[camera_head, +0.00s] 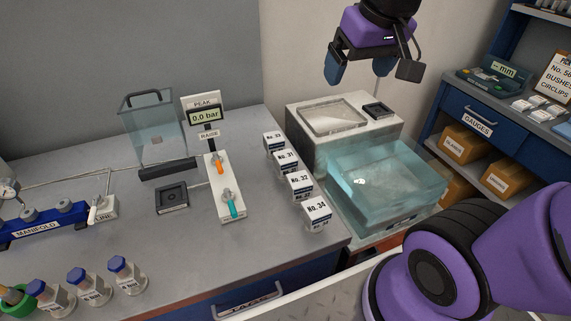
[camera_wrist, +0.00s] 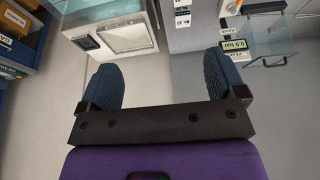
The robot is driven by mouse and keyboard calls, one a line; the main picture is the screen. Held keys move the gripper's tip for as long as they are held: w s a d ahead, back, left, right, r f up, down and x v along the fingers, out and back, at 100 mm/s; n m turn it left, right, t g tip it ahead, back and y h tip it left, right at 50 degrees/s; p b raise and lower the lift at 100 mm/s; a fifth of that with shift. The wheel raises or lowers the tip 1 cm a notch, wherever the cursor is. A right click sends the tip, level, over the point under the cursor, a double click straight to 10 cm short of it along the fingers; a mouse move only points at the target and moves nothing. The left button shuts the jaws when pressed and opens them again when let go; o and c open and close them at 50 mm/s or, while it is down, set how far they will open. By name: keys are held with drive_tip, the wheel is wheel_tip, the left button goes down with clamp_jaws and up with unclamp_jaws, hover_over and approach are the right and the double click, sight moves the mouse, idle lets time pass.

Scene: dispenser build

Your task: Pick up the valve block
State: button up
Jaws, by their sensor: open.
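A white block with an orange lever and a teal lever (camera_head: 225,190) stands on the grey bench below the PEAK display; it is the likeliest valve block, though no label names it so. A black square block with a recess (camera_head: 172,198) lies to its left. My gripper (camera_head: 371,72) is open and empty, high above the white machine at the back right, well apart from both blocks. In the wrist view my gripper (camera_wrist: 163,72) shows its two blue fingers spread, with only floor and furniture beyond. I cannot make out the valve block clearly there.
The PEAK display (camera_head: 205,114) and a clear box (camera_head: 153,127) stand behind the white block. Several numbered boxes (camera_head: 299,184) line the bench's right side. A blue manifold (camera_head: 45,226) and capped bottles (camera_head: 121,270) are at left. A clear tank (camera_head: 385,180) fronts the white machine (camera_head: 300,123).

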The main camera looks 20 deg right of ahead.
drive_tip(key=w+a+f+g, duration=0.2)
drive_tip(key=w+a+f, duration=0.1)
drive_tip(key=w+f, duration=0.75)
drive_tip(key=g, duration=0.2)
hover_over(285, 155)
wheel_tip(285, 155, down, 13)
drive_tip(key=shift+s+f, duration=0.1)
drive_tip(key=shift+s, duration=0.05)
wheel_tip(285, 155, down, 6)
drive_tip(key=shift+r, duration=0.2)
drive_tip(key=shift+f, duration=2.95)
drive_tip(key=c, duration=1.4)
